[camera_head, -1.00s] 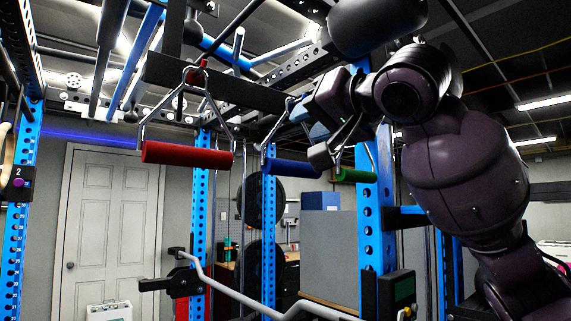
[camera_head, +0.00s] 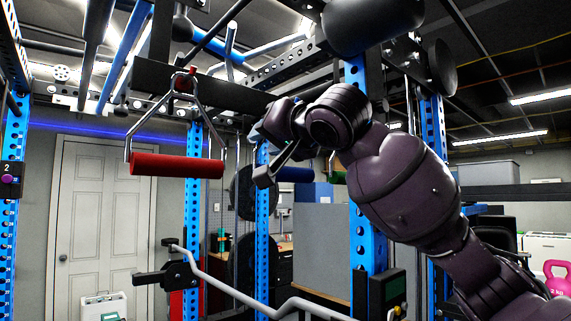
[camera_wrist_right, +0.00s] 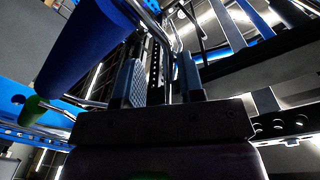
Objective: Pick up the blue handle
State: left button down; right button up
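The blue handle (camera_head: 295,174) hangs between the red and green handles and is partly hidden by my right gripper in the head view. In the right wrist view the blue handle (camera_wrist_right: 82,48) is large at the upper left, to the left of the fingers and not between them. My right gripper (camera_head: 271,170) is close to the handle's left end in the head view. In the wrist view the right gripper (camera_wrist_right: 160,82) has its two fingers apart with no handle between them. My left gripper is not in view.
A red handle (camera_head: 177,165) hangs from a metal triangle at the left. A green handle (camera_head: 338,177) is mostly hidden behind my right arm; it also shows in the wrist view (camera_wrist_right: 32,110). Blue rack posts (camera_head: 192,215) and a bent grey bar (camera_head: 235,291) stand nearby.

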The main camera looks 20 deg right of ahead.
jog(key=shift+c, duration=0.3)
grip_shut()
dwell(1.1)
